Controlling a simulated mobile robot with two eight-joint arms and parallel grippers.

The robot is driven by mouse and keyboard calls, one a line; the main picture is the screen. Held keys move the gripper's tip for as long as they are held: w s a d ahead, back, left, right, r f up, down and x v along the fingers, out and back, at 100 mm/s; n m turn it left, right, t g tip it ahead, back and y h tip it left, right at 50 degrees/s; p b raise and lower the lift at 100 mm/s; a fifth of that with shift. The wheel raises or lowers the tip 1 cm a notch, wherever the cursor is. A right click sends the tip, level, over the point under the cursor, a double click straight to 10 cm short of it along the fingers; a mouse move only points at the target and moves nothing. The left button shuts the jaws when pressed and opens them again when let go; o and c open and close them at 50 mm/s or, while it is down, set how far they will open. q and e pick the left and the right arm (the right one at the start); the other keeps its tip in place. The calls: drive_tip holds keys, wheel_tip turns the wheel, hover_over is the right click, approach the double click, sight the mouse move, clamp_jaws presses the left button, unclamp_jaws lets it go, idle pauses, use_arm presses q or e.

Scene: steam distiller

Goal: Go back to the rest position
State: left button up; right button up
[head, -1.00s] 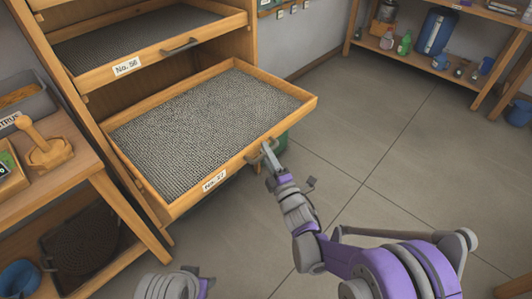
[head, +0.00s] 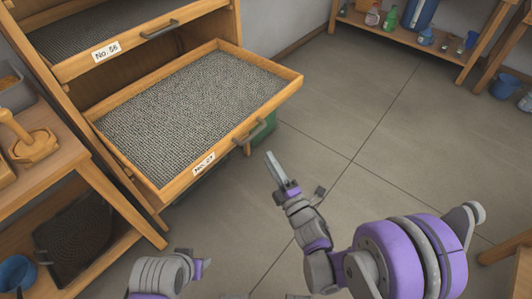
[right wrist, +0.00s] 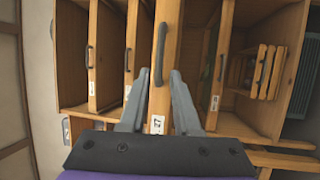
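My right gripper (head: 272,164) is in front of the pulled-out tray drawer labelled No. 27 (head: 282,92), apart from its handle (head: 247,133). In the right wrist view the fingers of the right gripper (right wrist: 153,90) are spread with nothing between them, and the handle (right wrist: 159,54) lies beyond the tips. The drawer holds a grey mesh bed. My left arm's wrist shows at the bottom of the head view; its fingers cannot be made out.
Another drawer, No. 56 (head: 110,64), sits above in the wooden cabinet. A side table with a wooden tool (head: 30,142) stands at left. A green bin (head: 264,130) is behind the open drawer. A shelf with bottles (head: 391,18) stands at the back.

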drive_tip(key=shift+s, duration=0.1)
idle(0.4)
drive_tip(key=s+d+m+g+h, duration=0.4)
drive_tip(key=d+m+h, duration=0.5)
drive_tip(key=d+m, duration=0.5)
drive_tip(key=s+d+f+m+g, duration=0.25)
drive_tip(key=s+m+g, duration=0.25)
drive_tip(key=s, duration=0.6)
drive_tip(key=s+d+f+m+g, duration=0.1)
drive_tip(key=s+f+m+g, duration=0.25)
drive_tip(key=s, duration=0.75)
use_arm(q)
wheel_tip(320, 180, up, 26)
drive_tip(key=w+t+p, duration=0.1)
drive_tip(key=p, duration=2.1)
drive_tip(key=shift+f, duration=0.15)
use_arm(e)
wheel_tip(320, 180, up, 26)
drive_tip(key=w, duration=0.1)
drive_tip(key=shift+w+h, duration=0.2)
drive_tip(key=shift+h, duration=0.1)
drive_tip(key=shift+s+a+m+t, duration=0.1)
drive_tip(key=shift+s+m+t, duration=0.05)
drive_tip(key=shift+m+t, duration=0.1)
